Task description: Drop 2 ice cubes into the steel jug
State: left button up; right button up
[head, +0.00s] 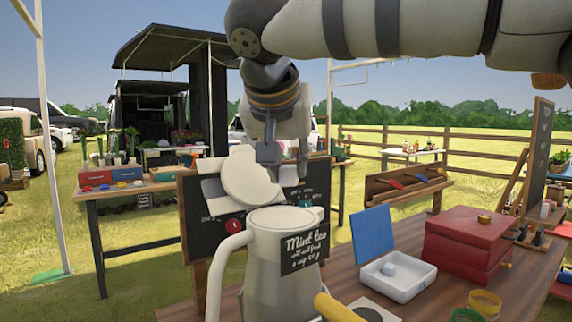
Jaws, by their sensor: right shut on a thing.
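The steel jug (272,261) stands upright at the front of the wooden table, pale grey, with a handle on its left and its round lid (249,176) tipped up. A dark "Mint tea" sign (304,252) shows against its right side. My right gripper (284,160) points down above the jug, beside the raised lid. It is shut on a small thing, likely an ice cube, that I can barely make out. A white tray (399,289) to the right of the jug holds a pale ice cube (388,269). My left gripper is out of view.
A blue panel (372,234) stands behind the tray, and a red box (470,240) is to its right. A yellow cylinder (337,307) is close to the jug's right side. A dark board (198,240) stands behind the jug. My right arm crosses the top.

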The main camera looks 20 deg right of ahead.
aim_at(292, 212)
jog(key=f, duration=0.5)
jog(key=shift+s+f, duration=0.1)
jog(key=shift+s, duration=0.2)
jog(key=o, duration=1)
jog(key=shift+c, duration=0.2)
jog(key=v, duration=1.2)
